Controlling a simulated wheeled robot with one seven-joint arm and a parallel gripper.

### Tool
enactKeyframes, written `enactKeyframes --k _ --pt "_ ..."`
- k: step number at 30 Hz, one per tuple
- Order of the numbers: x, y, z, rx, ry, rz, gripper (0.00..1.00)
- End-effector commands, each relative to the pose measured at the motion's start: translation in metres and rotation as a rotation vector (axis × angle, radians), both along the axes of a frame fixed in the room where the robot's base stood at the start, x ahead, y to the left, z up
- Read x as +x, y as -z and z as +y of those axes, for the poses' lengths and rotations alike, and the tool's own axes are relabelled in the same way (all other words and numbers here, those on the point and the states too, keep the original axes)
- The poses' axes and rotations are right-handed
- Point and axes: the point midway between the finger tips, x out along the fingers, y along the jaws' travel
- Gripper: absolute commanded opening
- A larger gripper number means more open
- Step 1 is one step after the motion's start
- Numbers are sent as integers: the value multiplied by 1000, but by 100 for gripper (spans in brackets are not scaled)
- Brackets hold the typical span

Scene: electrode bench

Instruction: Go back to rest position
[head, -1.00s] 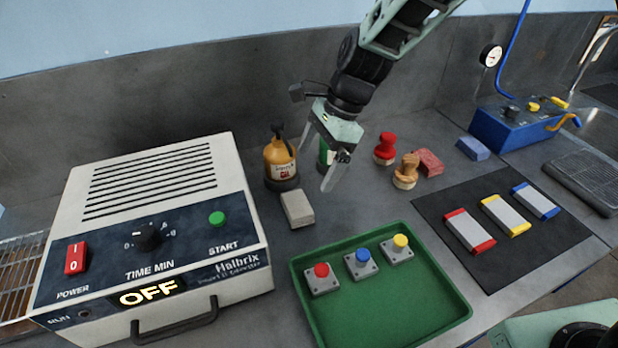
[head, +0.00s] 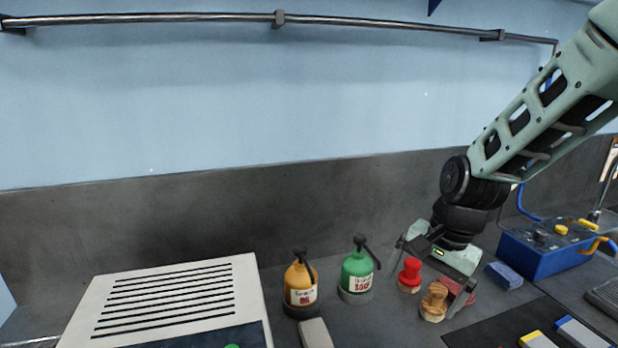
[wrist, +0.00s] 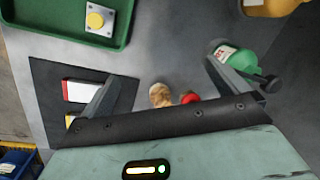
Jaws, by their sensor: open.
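My gripper (head: 433,285) is open and empty in the head view, held above the bench at the right of centre. Its fingers hang in front of the stamps. The red-topped stamp (head: 410,275) and the wooden stamp (head: 434,302) stand behind or below it. In the wrist view the two fingers of my gripper (wrist: 165,90) are spread wide, with the wooden stamp (wrist: 161,95) and the red stamp top (wrist: 190,98) showing between them. A red block (head: 458,292) is partly hidden by a finger.
An orange bottle (head: 300,285) and a green bottle (head: 357,272) stand left of my gripper. A white machine (head: 165,300) is at far left, a grey block (head: 315,333) beside it. A blue box (head: 545,258) and blue block (head: 504,275) are at right. A green tray (wrist: 60,30) shows in the wrist view.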

Motion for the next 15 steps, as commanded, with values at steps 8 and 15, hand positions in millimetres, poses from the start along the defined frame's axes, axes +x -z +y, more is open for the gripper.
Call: enactKeyframes --k 8,15 --pt "-47 -11 -78 -161 -386 -151 99" --pt "-81 -14 -115 -266 -640 -214 99"
